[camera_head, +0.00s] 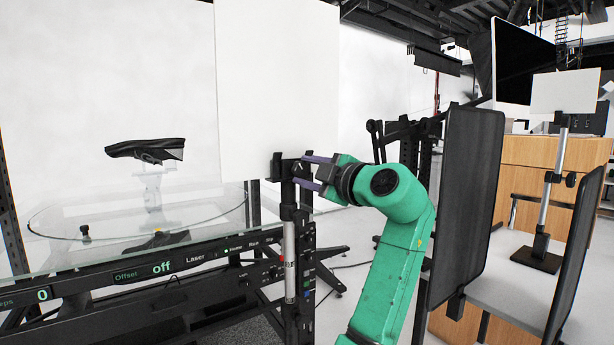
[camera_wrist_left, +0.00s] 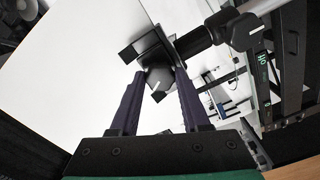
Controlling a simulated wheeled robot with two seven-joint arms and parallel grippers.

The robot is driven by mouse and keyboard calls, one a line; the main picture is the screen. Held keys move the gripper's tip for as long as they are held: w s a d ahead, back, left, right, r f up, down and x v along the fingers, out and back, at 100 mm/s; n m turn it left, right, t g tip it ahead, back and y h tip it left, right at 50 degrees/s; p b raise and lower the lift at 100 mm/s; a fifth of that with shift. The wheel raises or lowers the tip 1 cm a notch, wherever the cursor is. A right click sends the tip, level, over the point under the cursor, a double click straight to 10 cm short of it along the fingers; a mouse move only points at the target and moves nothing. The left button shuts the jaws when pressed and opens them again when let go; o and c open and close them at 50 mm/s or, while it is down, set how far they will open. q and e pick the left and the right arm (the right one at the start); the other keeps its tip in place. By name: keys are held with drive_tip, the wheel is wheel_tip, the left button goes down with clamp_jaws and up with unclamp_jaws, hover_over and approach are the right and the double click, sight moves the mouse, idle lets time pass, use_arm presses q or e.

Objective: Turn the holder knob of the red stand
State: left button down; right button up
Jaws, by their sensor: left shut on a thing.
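My left gripper (camera_head: 308,172) reaches in at the top of a stand with a black and silver post (camera_head: 289,245). The stand's black holder carries a large white panel (camera_head: 275,85). No clearly red stand shows; only a small red mark is on or beside this post. In the left wrist view, the two dark purple fingers of my left gripper (camera_wrist_left: 160,74) are shut on a dark faceted holder knob (camera_wrist_left: 160,80) with a white line on its face. The black holder (camera_wrist_left: 150,45) is just behind the knob. My right gripper is not in view.
A glass-topped turntable (camera_head: 200,222) with a black shoe-like object (camera_head: 146,149) on it stands at the left. A black control panel (camera_head: 170,268) runs along its front. Dark partitions (camera_head: 468,200) and a second stand with a white panel (camera_head: 565,91) are at the right.

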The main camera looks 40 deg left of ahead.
use_arm(q)
drive_tip(key=n, duration=0.4)
drive_tip(key=shift+r+n+b, duration=0.1)
drive_tip(key=shift+n+b, duration=0.2)
drive_tip(key=shift+b, duration=0.1)
drive_tip(key=n, duration=0.4)
drive_tip(key=shift+n+b, duration=0.3)
drive_tip(key=shift+n, duration=0.5)
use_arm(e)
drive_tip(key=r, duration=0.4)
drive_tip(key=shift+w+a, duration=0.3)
use_arm(q)
drive_tip(key=shift+c, duration=1.9)
unclamp_jaws()
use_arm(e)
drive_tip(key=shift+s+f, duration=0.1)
